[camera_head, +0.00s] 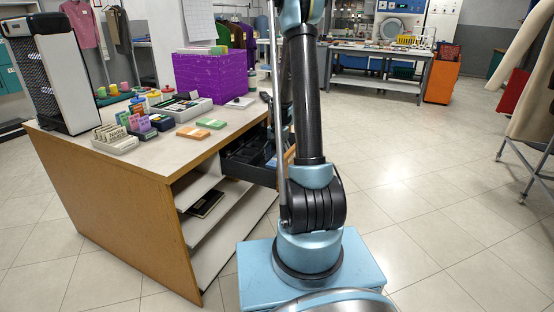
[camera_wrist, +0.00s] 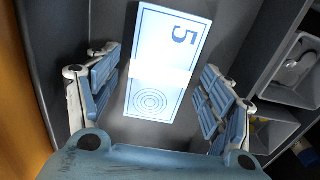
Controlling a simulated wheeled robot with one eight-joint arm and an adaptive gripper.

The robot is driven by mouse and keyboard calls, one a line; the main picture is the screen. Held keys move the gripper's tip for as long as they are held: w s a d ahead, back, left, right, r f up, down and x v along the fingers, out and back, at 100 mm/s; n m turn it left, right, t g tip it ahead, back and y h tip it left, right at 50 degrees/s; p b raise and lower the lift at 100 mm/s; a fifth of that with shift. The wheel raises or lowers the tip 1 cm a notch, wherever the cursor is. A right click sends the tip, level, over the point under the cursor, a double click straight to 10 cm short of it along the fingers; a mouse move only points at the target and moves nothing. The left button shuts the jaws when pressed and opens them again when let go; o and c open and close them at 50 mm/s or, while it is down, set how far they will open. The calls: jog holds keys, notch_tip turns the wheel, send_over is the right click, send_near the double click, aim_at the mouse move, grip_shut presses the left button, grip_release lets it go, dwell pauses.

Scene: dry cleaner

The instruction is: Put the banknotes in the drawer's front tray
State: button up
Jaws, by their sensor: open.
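A pale blue-white banknote bundle marked 5, with a white band (camera_wrist: 162,73), lies flat in a dark grey tray (camera_wrist: 118,135) in the wrist view. My gripper (camera_wrist: 160,88) is open above it, one finger on each side and apart from it. In the head view the open dark drawer (camera_head: 243,165) sticks out of the counter, partly hidden by my arm; my gripper cannot be made out there. An orange banknote bundle (camera_head: 193,132) and a green one (camera_head: 211,123) lie on the counter top.
Grey compartments (camera_wrist: 291,72) with small items lie right of the tray, past a wall. The wooden counter (camera_head: 120,195) holds a card rack (camera_head: 115,139), a cash box (camera_head: 182,108) and a purple crate (camera_head: 210,76).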

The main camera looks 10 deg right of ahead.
aim_at(278, 159)
notch_tip(278, 159, up, 12)
jog(key=s+r+n, duration=0.1)
jog(key=s+r, duration=0.1)
jog(key=s, duration=0.4)
jog(key=s+r+n, duration=0.1)
jog(key=s+r, duration=0.1)
jog(key=s, duration=0.4)
jog(key=s+a+r+n+t, duration=0.1)
jog(key=s+r, duration=0.1)
jog(key=s, duration=0.4)
jog(key=shift+s+r, duration=0.2)
jog(key=shift+r, duration=0.2)
jog(key=s+f+n, duration=0.2)
jog(key=s+f, duration=0.1)
jog(key=s, duration=0.6)
jog(key=s+f+n+t, duration=0.1)
jog(key=s+f, duration=0.3)
jog(key=s, duration=0.5)
jog(key=shift+s+a+n, duration=0.3)
jog(key=shift+a+n, duration=0.1)
jog(key=shift+n, duration=0.3)
